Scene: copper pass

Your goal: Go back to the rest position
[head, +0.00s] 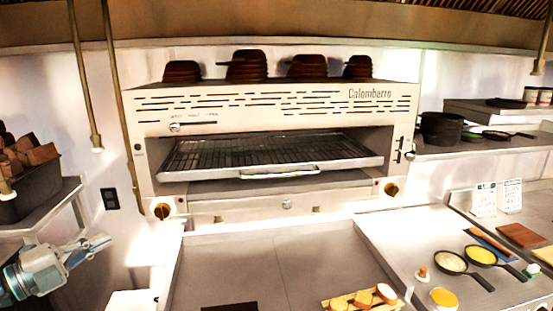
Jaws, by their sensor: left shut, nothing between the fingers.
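My left gripper (96,243) is at the lower left of the head view. It is shut and empty, with its fingers pointing right. It is in the air in front of the wall, left of the salamander grill and apart from it. My right gripper is not in the picture. The salamander grill (270,103) fills the middle of the view, and its wire rack (270,155) is in the open slot.
A dark bin of wood chunks (30,190) stands on a shelf left, close above my left arm. A wooden board with bread pieces (360,300) lies at bottom centre. Small pans (452,262) are on the right counter. The steel counter (240,260) is mostly clear.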

